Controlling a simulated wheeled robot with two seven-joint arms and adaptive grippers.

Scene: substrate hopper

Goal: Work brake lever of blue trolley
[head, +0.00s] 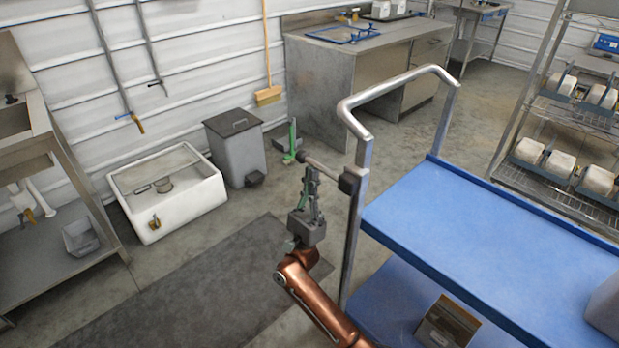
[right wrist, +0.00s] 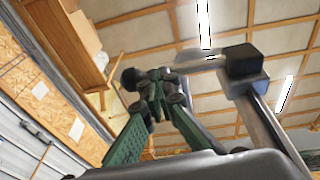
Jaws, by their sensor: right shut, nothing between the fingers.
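My left gripper is out of view.
A box (head: 447,322) lies on the trolley's lower deck. A grey bin (head: 235,148), a white sink (head: 168,190) and a green-handled tool (head: 292,142) stand behind my gripper. A dark mat (head: 210,290) covers the floor at left. A wire rack (head: 560,120) stands beyond the trolley.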

